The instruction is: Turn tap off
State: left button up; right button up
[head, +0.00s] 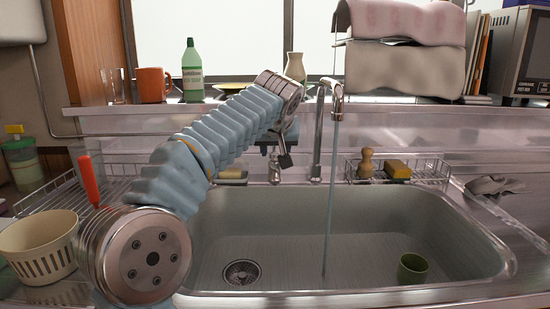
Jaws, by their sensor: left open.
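The chrome tap (319,130) stands at the back edge of the sink, its spout curving over the basin. A thin stream of water (330,200) falls from the spout into the sink. My left arm reaches in from the left, over the sink's left side. My left gripper (283,155) is open, left of the tap's upright pipe and above a low chrome fitting (274,172) on the back edge. The arm's end hides part of this area, and I cannot tell whether the fingers touch the fitting. My right gripper is not in view.
The sink basin (420,225) holds a green cup (412,267) at the right. A wire rack with a yellow sponge (397,169) and wooden brush (365,163) is right of the tap. A cream basket (40,246) stands left. A green bottle (192,72) and orange mug (152,85) line the sill.

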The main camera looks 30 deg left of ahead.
aim_at(275, 157)
pick_arm(q)
jog(key=x, duration=0.5)
jog(key=shift+w+f, duration=0.1)
jog(key=shift+f, duration=0.1)
